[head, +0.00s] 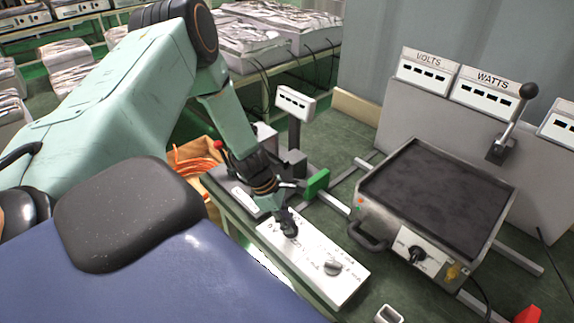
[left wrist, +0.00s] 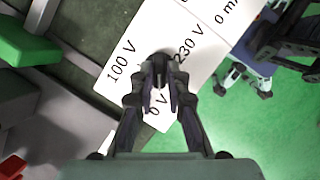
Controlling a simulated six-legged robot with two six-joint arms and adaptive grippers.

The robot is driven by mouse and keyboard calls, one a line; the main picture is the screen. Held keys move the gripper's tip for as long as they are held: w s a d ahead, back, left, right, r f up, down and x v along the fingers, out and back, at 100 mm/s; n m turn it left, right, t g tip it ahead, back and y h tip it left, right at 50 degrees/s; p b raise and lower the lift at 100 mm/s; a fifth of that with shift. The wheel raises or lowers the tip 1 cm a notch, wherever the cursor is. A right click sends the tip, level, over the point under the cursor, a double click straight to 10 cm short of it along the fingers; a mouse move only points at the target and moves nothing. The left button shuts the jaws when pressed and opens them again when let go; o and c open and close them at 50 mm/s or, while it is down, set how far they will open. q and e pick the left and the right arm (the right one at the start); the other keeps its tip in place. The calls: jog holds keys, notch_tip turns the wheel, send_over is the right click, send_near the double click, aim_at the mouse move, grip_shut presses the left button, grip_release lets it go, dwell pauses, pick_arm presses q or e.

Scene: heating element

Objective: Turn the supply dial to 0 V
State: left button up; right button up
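The supply dial (head: 290,231) is a small dark knob on a white control panel (head: 350,283). In the left wrist view, the panel shows the printed labels 100 V, 230 V and 0 V around the knob. My left gripper (head: 285,216) reaches down onto the dial. In the left wrist view, its two fingers (left wrist: 160,75) come together at the knob, one on each side, and appear closed on it. The fingers cover most of the dial, so I cannot tell which label it points at. My right gripper is not seen in the head view.
A second knob (head: 332,267) sits on the same panel. To the right is a hot plate (head: 430,190) with a front handle. Behind it are VOLTS (head: 427,74) and WATTS (head: 485,95) displays and a black-knobbed lever (head: 512,125). A green block (head: 317,183) is near my left gripper.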

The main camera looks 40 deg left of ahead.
pick_arm(q)
jog(key=o, duration=0.4)
jog(key=shift+r, duration=0.2)
jog(key=shift+v, duration=5.8)
jog(key=shift+s, duration=0.15)
